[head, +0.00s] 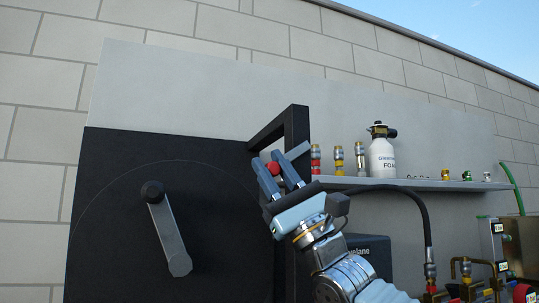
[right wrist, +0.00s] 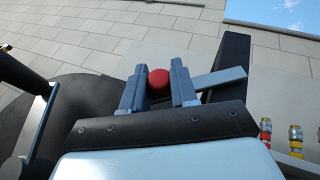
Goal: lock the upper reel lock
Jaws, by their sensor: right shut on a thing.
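The upper reel lock shows as a round red knob (right wrist: 158,79) in the right wrist view. A flat grey bar (right wrist: 222,79) is beside it on the right, by the black frame. My right gripper (right wrist: 158,88) is shut on the red knob, with one finger on each side. In the head view the red knob (head: 273,168) shows between the fingertips of my right gripper (head: 275,172), in front of the black frame (head: 296,125). The fingers partly hide the knob and whatever it is mounted on. My left gripper is not in view.
A black reel disc (head: 120,230) with a grey crank (head: 168,235) and black handle is to the left. A shelf (head: 410,184) on the right holds a white foam bottle (head: 382,158) and several hose couplings. A black hose (head: 424,215) hangs below it.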

